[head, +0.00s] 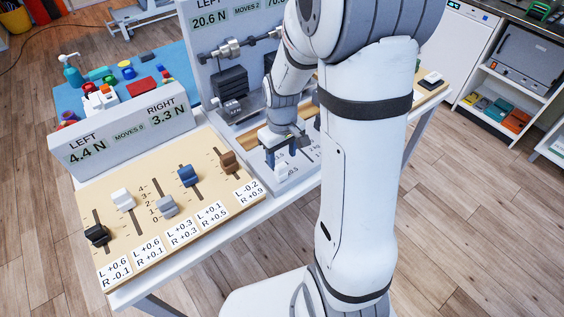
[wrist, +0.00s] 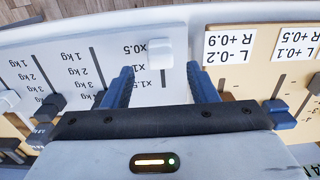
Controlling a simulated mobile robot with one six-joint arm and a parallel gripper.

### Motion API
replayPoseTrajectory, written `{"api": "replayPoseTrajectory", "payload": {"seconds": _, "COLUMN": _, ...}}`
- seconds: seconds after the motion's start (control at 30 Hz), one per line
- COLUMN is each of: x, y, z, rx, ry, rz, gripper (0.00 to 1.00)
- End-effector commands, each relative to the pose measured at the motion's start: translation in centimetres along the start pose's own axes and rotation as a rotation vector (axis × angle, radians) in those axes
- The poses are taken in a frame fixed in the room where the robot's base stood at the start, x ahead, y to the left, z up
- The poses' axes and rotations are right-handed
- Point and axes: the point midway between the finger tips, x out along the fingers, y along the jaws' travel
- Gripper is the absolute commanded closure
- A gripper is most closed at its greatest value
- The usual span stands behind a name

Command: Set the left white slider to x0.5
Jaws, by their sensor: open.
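The left white slider (wrist: 160,52) sits in a slot on a white panel (wrist: 185,105), seen upside down in the wrist view. Its knob is level with the x0.5 label (wrist: 130,48), at the outer end of that scale. My gripper (wrist: 160,69) is open, with its two blue fingers on either side of the slot. The knob lies just beyond the fingertips and looks clear of both. In the head view my gripper (head: 286,152) is low over the panel, and the arm hides much of it.
Dark sliders on a kg scale (wrist: 53,103) stand beside the fingers, and another white knob (wrist: 8,98) is at the left edge. A beige board (head: 190,220) with several sliders, including a blue one (head: 187,175), lies left of my gripper. Upright displays (head: 120,132) stand behind.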

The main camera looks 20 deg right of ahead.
Motion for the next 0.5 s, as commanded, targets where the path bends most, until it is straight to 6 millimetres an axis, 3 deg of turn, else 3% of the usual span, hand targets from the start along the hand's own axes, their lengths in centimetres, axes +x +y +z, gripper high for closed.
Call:
{"api": "replayPoseTrajectory", "payload": {"seconds": 0.2, "x": -2.7, "y": 0.0, "z": 0.0, "rx": 0.000, "ry": 0.001, "rz": 0.000, "gripper": 0.47}}
{"api": "replayPoseTrajectory", "payload": {"seconds": 0.5, "x": -3.2, "y": 0.0, "z": 0.1, "rx": 0.000, "ry": -0.002, "rz": -0.001, "gripper": 0.47}}
